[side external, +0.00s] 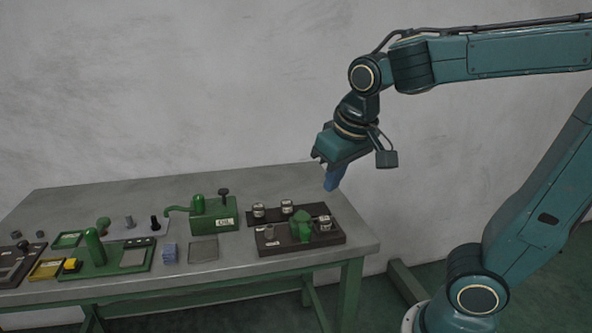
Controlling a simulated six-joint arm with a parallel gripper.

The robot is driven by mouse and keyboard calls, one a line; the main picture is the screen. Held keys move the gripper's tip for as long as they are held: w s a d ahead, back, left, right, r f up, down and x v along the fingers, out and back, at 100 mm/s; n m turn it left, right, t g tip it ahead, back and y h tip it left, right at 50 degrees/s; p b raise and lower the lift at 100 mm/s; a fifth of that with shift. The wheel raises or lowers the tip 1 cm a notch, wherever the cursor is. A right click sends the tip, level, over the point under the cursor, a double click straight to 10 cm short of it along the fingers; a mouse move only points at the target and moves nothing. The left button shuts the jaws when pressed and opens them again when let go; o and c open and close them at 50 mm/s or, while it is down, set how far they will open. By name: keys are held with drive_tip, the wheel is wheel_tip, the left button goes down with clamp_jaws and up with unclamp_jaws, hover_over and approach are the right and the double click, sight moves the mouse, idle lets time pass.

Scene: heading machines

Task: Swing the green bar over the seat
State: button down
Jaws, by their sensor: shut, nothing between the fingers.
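A dark base block (285,250) sits at the right of the table. A green part (300,228) stands on its middle; it may be the green bar, but its shape is too small to tell. A grey round piece (269,231) is on its left and a metal cup (325,223) on its right; I cannot tell which, if either, is the seat. Another green upright post (94,247) stands on a green plate at the left. My gripper (333,180), with blue fingers, is shut and empty, pointing down above the back right of the table, clear of everything.
A dark rack (310,211) with two metal cups lies behind the block. A green oil box (214,214) with a spout stands left of it. A grey pad (203,249), blue block (169,254), yellow block (72,265) and several small parts crowd the left. The table's right end is bare.

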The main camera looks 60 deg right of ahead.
drive_tip(key=w+a+f+m+g+h, duration=0.2)
drive_tip(key=w+f+m, duration=0.1)
drive_tip(key=w, duration=0.4)
drive_tip(key=w+a+f+m+g+h, duration=0.1)
drive_tip(key=w+f+m+g+h, duration=0.1)
drive_tip(key=w+f, duration=0.4)
drive_tip(key=shift+w+a+m+g+h, duration=0.3)
drive_tip(key=shift+w+a+m+h, duration=0.1)
drive_tip(key=shift+w+m, duration=0.65)
drive_tip(key=shift+w+d+f, duration=0.1)
drive_tip(key=s+d+f, duration=0.3)
drive_tip(key=d+f, duration=0.5)
drive_tip(key=f, duration=0.1)
drive_tip(key=shift+s, duration=0.25)
drive_tip(key=shift+s+d+n, duration=0.1)
drive_tip(key=shift+n, duration=0.15)
